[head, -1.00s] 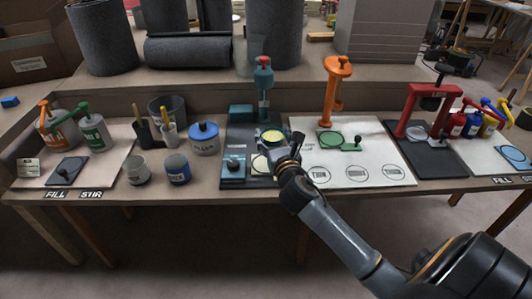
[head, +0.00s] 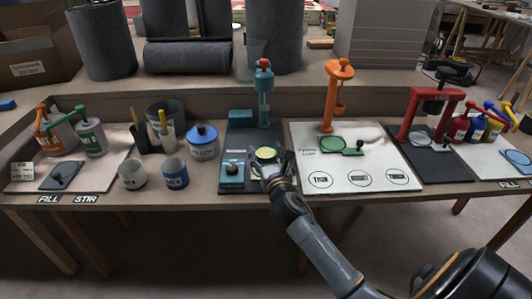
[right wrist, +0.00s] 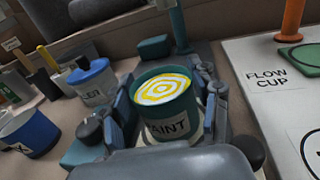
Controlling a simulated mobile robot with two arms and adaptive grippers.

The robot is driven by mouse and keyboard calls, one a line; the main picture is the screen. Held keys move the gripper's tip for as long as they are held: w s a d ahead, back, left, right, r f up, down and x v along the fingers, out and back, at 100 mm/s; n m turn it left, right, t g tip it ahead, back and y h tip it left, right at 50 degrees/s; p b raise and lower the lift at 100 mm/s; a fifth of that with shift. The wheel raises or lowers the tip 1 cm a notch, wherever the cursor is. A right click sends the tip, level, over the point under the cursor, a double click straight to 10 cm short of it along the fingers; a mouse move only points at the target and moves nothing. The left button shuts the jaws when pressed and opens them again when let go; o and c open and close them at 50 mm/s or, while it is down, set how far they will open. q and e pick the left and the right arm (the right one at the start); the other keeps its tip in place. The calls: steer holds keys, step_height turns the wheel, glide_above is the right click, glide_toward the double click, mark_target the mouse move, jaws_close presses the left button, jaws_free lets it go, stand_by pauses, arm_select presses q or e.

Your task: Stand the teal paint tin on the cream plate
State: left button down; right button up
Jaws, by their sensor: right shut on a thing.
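The teal paint tin (right wrist: 166,105) is upright in the right wrist view, with a PAINT label and yellow and white rings of paint on top. In the head view its top (head: 266,153) shows over the dark mat of the teal-posted station. My right gripper (right wrist: 163,118) is shut on the tin, one finger on each side. In the head view the right gripper (head: 272,167) covers the tin's near side. My left gripper is not in view.
A teal box with a knob (head: 232,172) stands close left of the tin. The teal post (head: 264,95) rises behind. A white flow cup board (head: 355,160) lies to the right. A blue-lidded pot (head: 203,143) and two mix cups stand left.

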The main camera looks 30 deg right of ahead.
steer(key=o, duration=1.4)
steer(key=shift+f, duration=0.1)
steer(key=shift+c, duration=0.2)
